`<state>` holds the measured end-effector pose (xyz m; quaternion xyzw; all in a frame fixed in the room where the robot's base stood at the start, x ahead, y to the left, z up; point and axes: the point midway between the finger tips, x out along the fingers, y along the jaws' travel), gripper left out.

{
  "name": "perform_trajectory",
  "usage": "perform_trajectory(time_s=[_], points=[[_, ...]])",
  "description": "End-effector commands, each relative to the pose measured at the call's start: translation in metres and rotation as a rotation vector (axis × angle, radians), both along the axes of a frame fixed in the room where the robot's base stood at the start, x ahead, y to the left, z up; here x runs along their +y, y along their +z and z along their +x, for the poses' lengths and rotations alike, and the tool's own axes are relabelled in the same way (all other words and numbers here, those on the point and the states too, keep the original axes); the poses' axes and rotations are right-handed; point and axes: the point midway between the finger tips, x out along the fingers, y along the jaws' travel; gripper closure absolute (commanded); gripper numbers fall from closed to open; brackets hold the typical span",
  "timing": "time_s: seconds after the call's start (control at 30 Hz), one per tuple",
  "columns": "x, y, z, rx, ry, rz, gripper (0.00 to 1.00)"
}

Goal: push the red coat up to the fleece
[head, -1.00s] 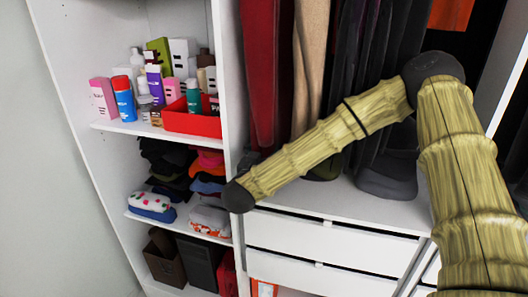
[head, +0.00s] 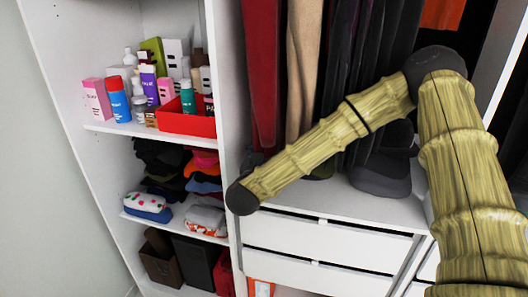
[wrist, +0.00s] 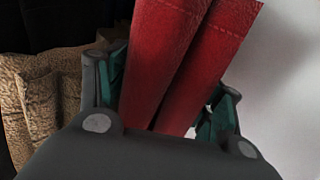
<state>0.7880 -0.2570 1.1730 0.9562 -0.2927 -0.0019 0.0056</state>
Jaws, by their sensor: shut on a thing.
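The red coat (head: 262,75) hangs at the left end of the wardrobe's hanging space, beside the white upright panel. The tan fleece (head: 303,70) hangs just right of it, with a narrow dark gap between them. In the wrist view my gripper (wrist: 163,92) is shut on the red coat (wrist: 170,60), with a finger on each side of the cloth. The tan fleece (wrist: 32,110) is left of the left finger there, apart from the coat. My gripper does not show in the head view; my arm hides the lower parts of the garments.
Dark garments (head: 365,70) hang right of the fleece. Dark hats (head: 382,172) lie below them on top of white drawers (head: 320,245). Left of the panel, shelves hold bottles, a red bin (head: 187,122) and folded clothes (head: 205,219). A pale wall is close on the wrist view's right.

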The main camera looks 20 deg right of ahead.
Motion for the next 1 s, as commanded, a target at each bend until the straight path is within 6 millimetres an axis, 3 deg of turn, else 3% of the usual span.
perform_trajectory(time_s=[0.93,0.97,1.0], points=[[-0.018,0.001,-0.012,-0.003,-0.001,0.002,0.92],[-0.018,0.001,-0.012,-0.003,-0.001,0.002,0.28],[-0.018,0.001,-0.011,-0.003,-0.001,0.002,0.21]])
